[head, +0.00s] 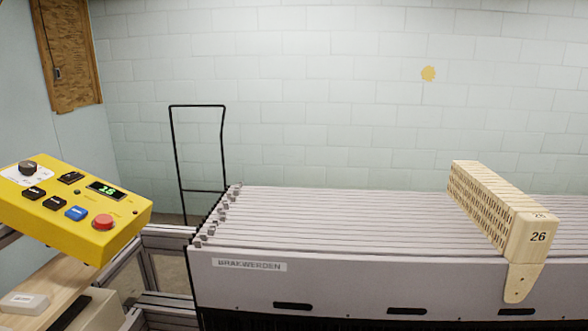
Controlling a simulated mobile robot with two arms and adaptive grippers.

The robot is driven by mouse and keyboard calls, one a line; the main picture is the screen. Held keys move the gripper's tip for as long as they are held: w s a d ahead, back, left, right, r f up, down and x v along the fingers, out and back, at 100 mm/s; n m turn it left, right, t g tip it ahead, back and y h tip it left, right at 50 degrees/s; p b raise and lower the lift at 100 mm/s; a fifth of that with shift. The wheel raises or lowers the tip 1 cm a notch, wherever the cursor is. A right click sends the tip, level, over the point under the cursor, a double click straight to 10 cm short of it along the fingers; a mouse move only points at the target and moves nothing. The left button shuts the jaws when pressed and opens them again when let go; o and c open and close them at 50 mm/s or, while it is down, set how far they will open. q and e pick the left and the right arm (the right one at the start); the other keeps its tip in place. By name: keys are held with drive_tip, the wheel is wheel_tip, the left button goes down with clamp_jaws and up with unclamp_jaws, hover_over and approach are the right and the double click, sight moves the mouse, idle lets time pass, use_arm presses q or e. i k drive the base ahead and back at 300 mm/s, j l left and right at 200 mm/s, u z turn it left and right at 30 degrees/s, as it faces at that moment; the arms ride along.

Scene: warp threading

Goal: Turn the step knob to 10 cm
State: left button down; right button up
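The black step knob (27,167) sits on a white dial plate at the far left of the yellow control box (125,214) in the head view. The dial's markings are too small to read. The box's small display (105,189) shows green digits that look like 15; I cannot tell if there is a decimal point. The box also has a black rocker switch (71,177), two black buttons, a blue button (76,213) and a red mushroom button (103,222). Neither of my grippers is in view.
A grey machine with long parallel slats (340,228), labelled BRAKWERDEN, fills the lower middle and right. A cream block marked 26 (530,236) stands on it. A wooden shelf (60,283) with a pale object is below the box. A black-framed cart (198,106) stands behind.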

sight(28, 167)
drive_tip(key=u, duration=1.25)
